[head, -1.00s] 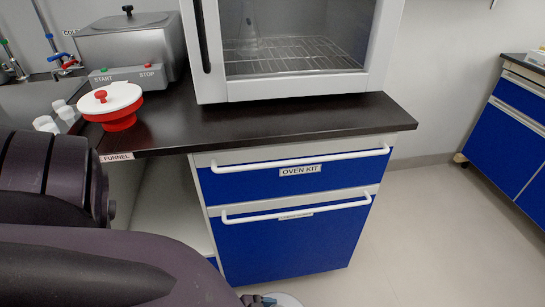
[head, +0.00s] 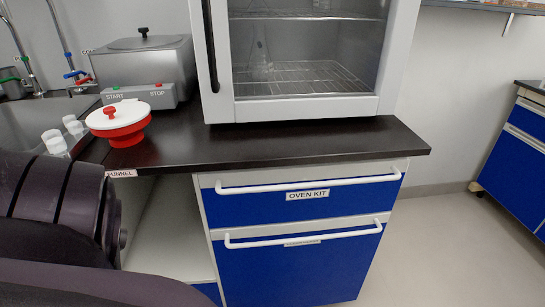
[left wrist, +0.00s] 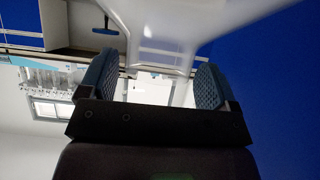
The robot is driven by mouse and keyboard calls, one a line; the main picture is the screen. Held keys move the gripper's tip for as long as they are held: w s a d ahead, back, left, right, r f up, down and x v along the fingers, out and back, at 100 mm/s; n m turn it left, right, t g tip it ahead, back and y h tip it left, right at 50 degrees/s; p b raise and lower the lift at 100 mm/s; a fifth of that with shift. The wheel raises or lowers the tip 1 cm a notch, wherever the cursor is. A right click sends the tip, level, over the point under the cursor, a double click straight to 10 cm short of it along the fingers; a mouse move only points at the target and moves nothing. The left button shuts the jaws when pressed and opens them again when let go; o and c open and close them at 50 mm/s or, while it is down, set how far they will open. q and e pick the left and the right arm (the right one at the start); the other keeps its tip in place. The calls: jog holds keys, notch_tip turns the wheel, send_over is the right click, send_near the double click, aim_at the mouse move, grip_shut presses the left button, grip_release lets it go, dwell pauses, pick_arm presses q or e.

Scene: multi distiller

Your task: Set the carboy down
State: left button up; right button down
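My left gripper (left wrist: 158,90) shows in the left wrist view, its two blue textured finger pads set wide apart. A smooth white body (left wrist: 160,22), probably the carboy, lies just beyond the fingertips and reaches into the gap between them. Whether the pads press on it is unclear. In the head view, dark links of my own arm fill the lower left; neither gripper nor the carboy can be made out there. My right gripper is out of view.
A dark countertop (head: 290,146) carries a glass-fronted oven (head: 300,105), a grey bath (head: 146,68) and a red-and-white funnel (head: 118,122). Blue drawers (head: 300,260) with white handles stand below, beside an open bay (head: 170,235). Grey floor (head: 440,250) is clear at the right.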

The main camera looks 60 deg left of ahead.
pick_arm(q)
jog(key=shift+o, duration=0.4)
jog(key=shift+s+a+r, duration=0.1)
jog(key=shift+s+r, duration=0.05)
jog(key=p+v, duration=0.3)
jog(key=v, duration=0.8)
jog(key=shift+s+r, duration=0.15)
jog(key=shift+s, duration=0.2)
